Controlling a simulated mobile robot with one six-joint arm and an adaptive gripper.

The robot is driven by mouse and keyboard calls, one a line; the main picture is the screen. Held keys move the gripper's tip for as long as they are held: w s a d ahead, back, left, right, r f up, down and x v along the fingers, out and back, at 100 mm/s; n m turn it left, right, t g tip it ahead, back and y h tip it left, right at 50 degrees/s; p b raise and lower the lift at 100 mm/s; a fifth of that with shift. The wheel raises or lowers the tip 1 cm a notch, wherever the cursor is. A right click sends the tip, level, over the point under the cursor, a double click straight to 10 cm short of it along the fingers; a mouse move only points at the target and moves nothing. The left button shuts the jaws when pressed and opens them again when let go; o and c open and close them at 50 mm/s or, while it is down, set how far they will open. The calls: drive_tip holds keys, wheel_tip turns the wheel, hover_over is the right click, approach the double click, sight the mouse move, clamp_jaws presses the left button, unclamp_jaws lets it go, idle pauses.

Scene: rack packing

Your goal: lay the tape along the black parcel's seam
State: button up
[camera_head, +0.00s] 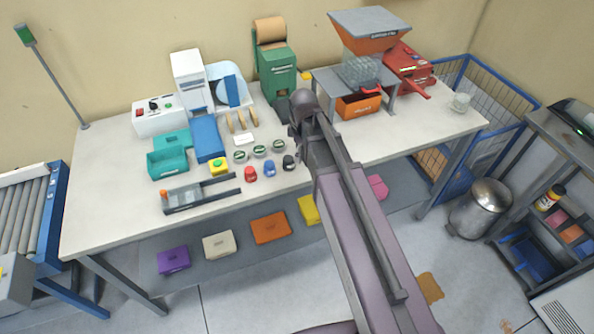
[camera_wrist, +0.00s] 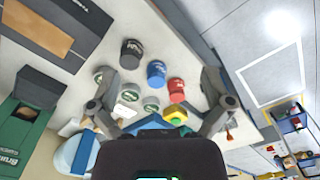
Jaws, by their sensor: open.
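My gripper (camera_head: 300,132) hangs over the table just right of the row of small round pieces. I cannot tell whether the band is tape or bare card. My arm seems to hide the parcel in the head view. A green dispenser (camera_head: 277,72) with a brown roll (camera_head: 269,29) stands behind my gripper.
Black (camera_head: 289,162), blue (camera_head: 270,168) and red (camera_head: 250,174) round pieces stand near the front edge, left of my gripper. Green-topped tins (camera_head: 260,151) sit behind them. A grey stand with an orange bin (camera_head: 358,105) is at right. The table (camera_head: 105,215) is clear at front left.

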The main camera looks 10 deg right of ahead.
drive_tip(key=s+a+m, duration=0.2)
drive_tip(key=s+m, duration=0.2)
drive_tip(key=s, duration=0.3)
drive_tip(key=shift+s+a+f, duration=0.2)
drive_tip(key=shift+s, duration=0.05)
idle(0.5)
drive_tip(key=s+d+f+m+b, duration=0.1)
drive_tip(key=s+d+m+b, duration=0.1)
drive_tip(key=d+m, duration=0.7)
drive_tip(key=shift+s+d+f, duration=0.4)
drive_tip(key=shift+s+d, duration=0.25)
drive_tip(key=shift+s, duration=0.15)
idle(0.4)
